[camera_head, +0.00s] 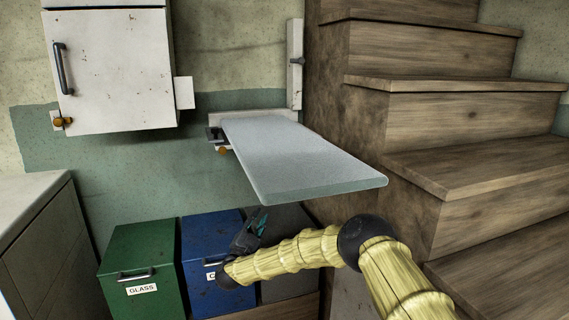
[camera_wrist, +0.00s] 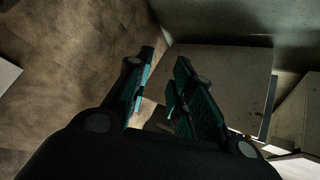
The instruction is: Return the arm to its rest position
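My arm reaches in from the bottom right of the head view, with pale yellow ribbed sleeves and dark joints. My gripper (camera_head: 250,232) is dark with teal finger pads and sits just below the front edge of a grey fold-down board (camera_head: 300,160), in front of the bins. In the wrist view my gripper (camera_wrist: 166,60) has its two fingers spread apart, and I see nothing held between them.
A green bin (camera_head: 140,262) labelled GLASS, a blue bin (camera_head: 208,250) and a grey bin (camera_head: 290,218) stand below the board. Wooden stairs (camera_head: 430,120) rise at right. A white wall cabinet (camera_head: 115,70) hangs upper left; a counter (camera_head: 30,210) stands at left.

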